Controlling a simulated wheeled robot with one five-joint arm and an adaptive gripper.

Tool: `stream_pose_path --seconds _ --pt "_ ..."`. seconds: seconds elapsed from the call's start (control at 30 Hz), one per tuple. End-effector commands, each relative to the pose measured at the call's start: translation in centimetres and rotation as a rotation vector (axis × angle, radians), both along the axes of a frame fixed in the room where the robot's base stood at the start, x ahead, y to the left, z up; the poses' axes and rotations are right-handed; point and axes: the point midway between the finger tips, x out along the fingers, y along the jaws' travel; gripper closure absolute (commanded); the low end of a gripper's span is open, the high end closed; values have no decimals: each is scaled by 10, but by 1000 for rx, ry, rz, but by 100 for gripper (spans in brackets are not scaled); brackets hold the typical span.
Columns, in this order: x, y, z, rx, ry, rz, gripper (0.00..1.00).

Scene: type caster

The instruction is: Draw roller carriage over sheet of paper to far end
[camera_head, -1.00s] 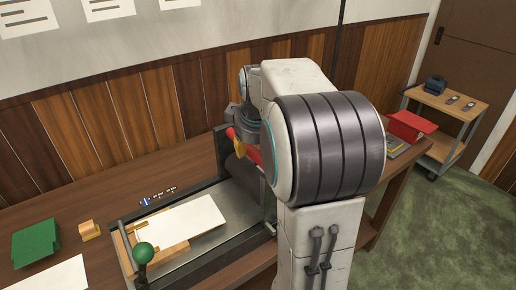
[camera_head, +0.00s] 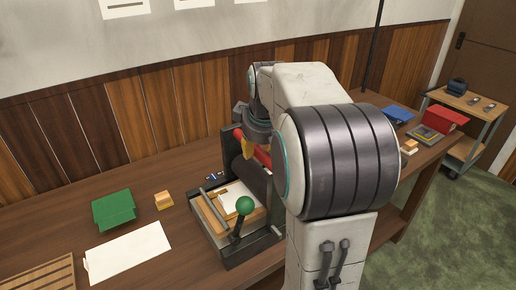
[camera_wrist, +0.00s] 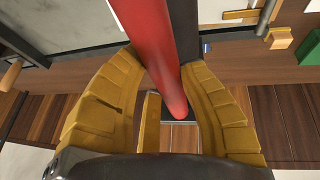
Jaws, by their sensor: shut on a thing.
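The white sheet of paper (camera_head: 238,192) lies on a wooden block in the bed, partly hidden under or behind the roller. The dark roller carriage (camera_head: 251,176) stands across the bed, close to the knob end. My gripper (camera_head: 247,143) has its yellow fingers around the carriage's red bar. In the wrist view the red bar (camera_wrist: 155,45) runs between the fingers of my gripper (camera_wrist: 158,65), which is shut on it. My arm hides the bed's far side.
A green box (camera_head: 114,209), a small wooden block (camera_head: 164,200) and white paper (camera_head: 128,250) lie left of the bed. A blue item (camera_head: 398,113) and a red box (camera_head: 437,121) are at the right. A wheeled cart (camera_head: 466,104) stands beyond.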

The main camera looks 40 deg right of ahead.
Motion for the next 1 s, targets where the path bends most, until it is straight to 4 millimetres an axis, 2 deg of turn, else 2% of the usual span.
stream_pose_path --seconds 0.3,0.33,0.63,1.0 --pt "1 2 1 2 -2 -1 100" --pt "1 2 1 2 -2 -1 62" --pt "0 2 0 2 0 1 35" --pt "-1 2 5 1 -1 1 35"
